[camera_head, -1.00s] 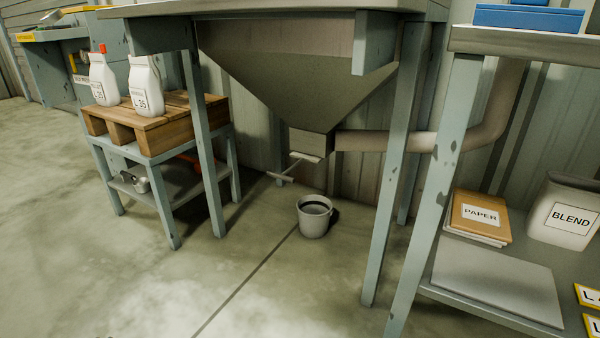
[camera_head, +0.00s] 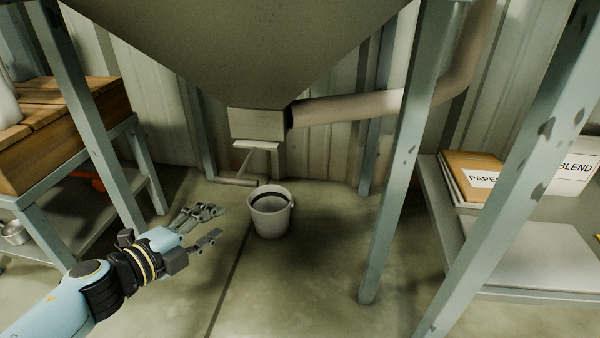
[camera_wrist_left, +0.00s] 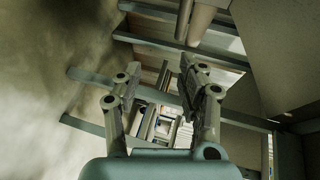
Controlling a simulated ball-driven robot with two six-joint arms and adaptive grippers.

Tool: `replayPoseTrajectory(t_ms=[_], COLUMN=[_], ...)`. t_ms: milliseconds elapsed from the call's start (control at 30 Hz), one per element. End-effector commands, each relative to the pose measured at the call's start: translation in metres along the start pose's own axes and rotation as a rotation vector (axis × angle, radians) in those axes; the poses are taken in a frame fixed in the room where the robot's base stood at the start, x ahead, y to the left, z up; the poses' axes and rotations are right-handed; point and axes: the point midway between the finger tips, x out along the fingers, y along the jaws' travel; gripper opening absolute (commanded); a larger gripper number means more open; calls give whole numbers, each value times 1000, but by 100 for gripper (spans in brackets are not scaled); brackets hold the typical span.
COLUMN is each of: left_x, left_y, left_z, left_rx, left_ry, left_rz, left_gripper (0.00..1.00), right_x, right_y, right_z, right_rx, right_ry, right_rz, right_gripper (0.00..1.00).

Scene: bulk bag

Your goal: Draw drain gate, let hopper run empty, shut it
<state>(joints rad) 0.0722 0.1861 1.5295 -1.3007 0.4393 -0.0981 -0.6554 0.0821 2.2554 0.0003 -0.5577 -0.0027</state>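The hopper (camera_head: 240,50) narrows to a square outlet box (camera_head: 257,122) in the middle of the head view. The drain gate (camera_head: 256,146) shows as a pale plate under the outlet, with a bar handle (camera_head: 236,181) reaching down and to the left. A grey bucket (camera_head: 270,212) stands upright on the floor below and slightly right of the handle. My left gripper (camera_head: 213,226) is open and empty, left of the bucket and below the handle, touching neither. In the left wrist view its two fingers (camera_wrist_left: 155,95) are spread with nothing between them. My right gripper is not in view.
A blue-grey leg (camera_head: 400,150) stands right of the bucket. A pipe (camera_head: 350,107) runs right from the outlet. A stand with a wooden pallet (camera_head: 60,130) is at left. A shelf (camera_head: 440,200) at right holds a PAPER box and BLEND bin. Floor around the bucket is clear.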

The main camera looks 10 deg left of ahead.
Motion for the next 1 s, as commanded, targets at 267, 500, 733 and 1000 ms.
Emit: replayPoseTrajectory(t_ms=[267, 500, 733, 1000], left_x=[26, 59, 99, 128], left_y=[-24, -25, -26, -30], left_z=[15, 15, 15, 15], left_rx=[26, 26, 25, 25], left_ry=[-4, -4, -4, -4], left_rz=[-51, -54, -52, -53], left_gripper=[40, 40, 40, 40], right_x=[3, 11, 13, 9], right_y=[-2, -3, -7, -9], right_z=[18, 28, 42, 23], right_rx=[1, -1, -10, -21], right_ry=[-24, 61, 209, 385], right_rz=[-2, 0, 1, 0], right_gripper=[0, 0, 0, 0])
